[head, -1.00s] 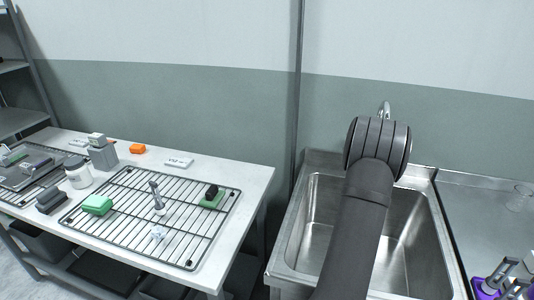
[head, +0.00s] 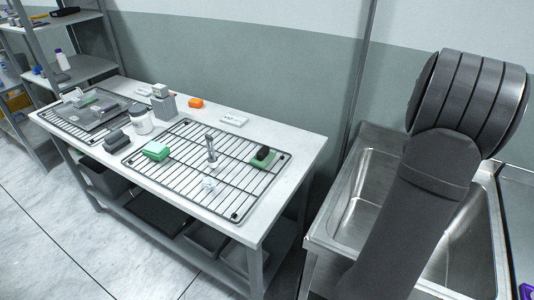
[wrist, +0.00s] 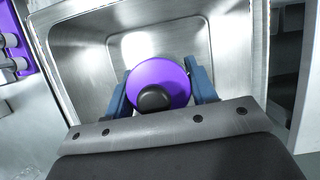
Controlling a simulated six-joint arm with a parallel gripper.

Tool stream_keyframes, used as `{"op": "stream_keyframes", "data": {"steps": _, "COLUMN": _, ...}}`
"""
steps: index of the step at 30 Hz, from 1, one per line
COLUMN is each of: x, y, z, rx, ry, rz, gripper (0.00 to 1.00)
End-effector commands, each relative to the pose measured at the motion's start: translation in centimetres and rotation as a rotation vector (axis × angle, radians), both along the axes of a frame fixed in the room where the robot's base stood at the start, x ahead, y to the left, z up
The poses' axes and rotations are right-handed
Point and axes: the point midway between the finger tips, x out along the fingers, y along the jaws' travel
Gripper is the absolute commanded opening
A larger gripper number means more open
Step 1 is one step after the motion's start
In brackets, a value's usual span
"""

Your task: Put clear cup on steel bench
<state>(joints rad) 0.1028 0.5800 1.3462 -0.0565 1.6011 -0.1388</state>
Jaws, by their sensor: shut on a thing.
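In the wrist view my gripper (wrist: 162,88), with blue fingers, is shut on a round purple thing (wrist: 160,75) with a black knob, above the steel sink. In the head view my dark arm reaches over the sink and its gripper is hidden. A strip of the steel bench (head: 516,215) shows right of the sink. I cannot make out a clear cup for sure in the current views. A small clear thing (head: 208,186) lies on the wire rack, too small to identify.
The steel sink (head: 352,205) is empty where visible. A purple tray (wrist: 15,45) with grey handles is beside the sink.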

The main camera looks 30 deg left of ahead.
Motion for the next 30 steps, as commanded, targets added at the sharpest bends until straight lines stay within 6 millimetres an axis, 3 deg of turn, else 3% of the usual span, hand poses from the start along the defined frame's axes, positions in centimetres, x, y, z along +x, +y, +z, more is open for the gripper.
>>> {"op": "stream_keyframes", "data": {"steps": 7, "x": 0.8, "y": 4.6, "z": -0.5, "rx": -0.002, "ry": 0.005, "rz": 0.234, "gripper": 0.23}}
{"op": "stream_keyframes", "data": {"steps": 11, "x": 1.2, "y": 8.2, "z": -0.7, "rx": -0.001, "ry": 0.005, "rz": 0.42, "gripper": 0.23}}
{"op": "stream_keyframes", "data": {"steps": 21, "x": 0.8, "y": 19.9, "z": -1.1, "rx": -0.004, "ry": 0.003, "rz": 1.033, "gripper": 0.23}}
{"op": "stream_keyframes", "data": {"steps": 30, "x": -2.0, "y": 30.6, "z": -1.2, "rx": -0.007, "ry": 0.002, "rz": 1.605, "gripper": 0.23}}
